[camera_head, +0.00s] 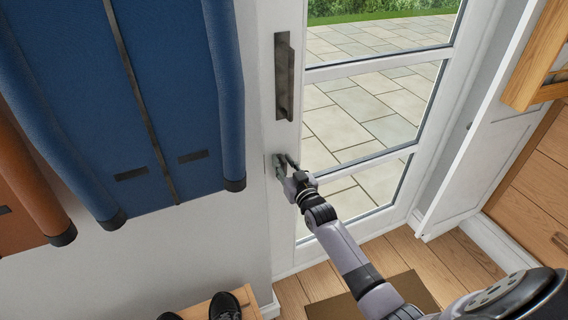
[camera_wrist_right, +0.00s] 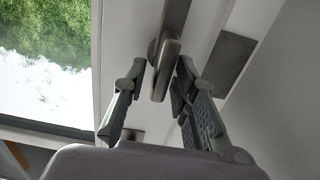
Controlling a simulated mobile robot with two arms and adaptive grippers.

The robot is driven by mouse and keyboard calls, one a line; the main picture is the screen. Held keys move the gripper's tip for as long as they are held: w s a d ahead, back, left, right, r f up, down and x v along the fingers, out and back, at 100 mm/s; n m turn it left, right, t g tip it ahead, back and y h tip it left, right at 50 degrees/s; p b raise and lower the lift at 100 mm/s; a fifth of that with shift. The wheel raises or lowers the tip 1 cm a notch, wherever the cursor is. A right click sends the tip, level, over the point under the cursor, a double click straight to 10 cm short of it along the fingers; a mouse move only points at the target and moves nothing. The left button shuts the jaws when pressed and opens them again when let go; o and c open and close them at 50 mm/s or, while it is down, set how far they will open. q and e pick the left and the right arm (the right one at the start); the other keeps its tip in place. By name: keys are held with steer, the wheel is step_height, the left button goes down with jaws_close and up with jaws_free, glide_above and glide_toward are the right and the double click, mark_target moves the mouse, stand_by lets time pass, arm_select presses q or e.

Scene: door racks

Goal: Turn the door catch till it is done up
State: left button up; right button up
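The white glazed door (camera_head: 298,230) stands in the middle of the head view, with a long dark metal pull handle (camera_head: 284,76) on its left stile. My right gripper (camera_head: 284,168) is at the stile below that handle, and it hides most of the door catch there. In the right wrist view, my right gripper (camera_wrist_right: 158,80) has its fingers spread, one on each side of a grey metal lever (camera_wrist_right: 165,55) that looks like the catch. A gap shows on the left finger's side; whether the right finger touches it I cannot tell. My left gripper is out of view.
Dark shoes (camera_head: 226,306) rest on a wooden bench (camera_head: 255,300) at the bottom. A mat (camera_head: 410,286) lies on the wooden floor. A white panel (camera_head: 480,160) stands to the right.

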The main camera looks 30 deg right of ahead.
jaws_close()
stand_by(0.3)
steer(key=shift+m, duration=0.3)
steer(key=m, duration=0.3)
steer(key=shift+d+f+m, duration=0.1)
steer(key=shift+d+m, duration=0.2)
steer(key=shift+m, duration=0.1)
steer(key=m+b, duration=0.1)
steer(key=m, duration=0.3)
steer(key=f+m+b, duration=0.1)
steer(key=m, duration=0.4)
steer(key=d+m+b, duration=0.1)
steer(key=m, duration=0.3)
steer(key=shift+s+f+m, duration=0.1)
steer(key=shift+f+m, duration=0.1)
steer(key=shift+m, duration=0.1)
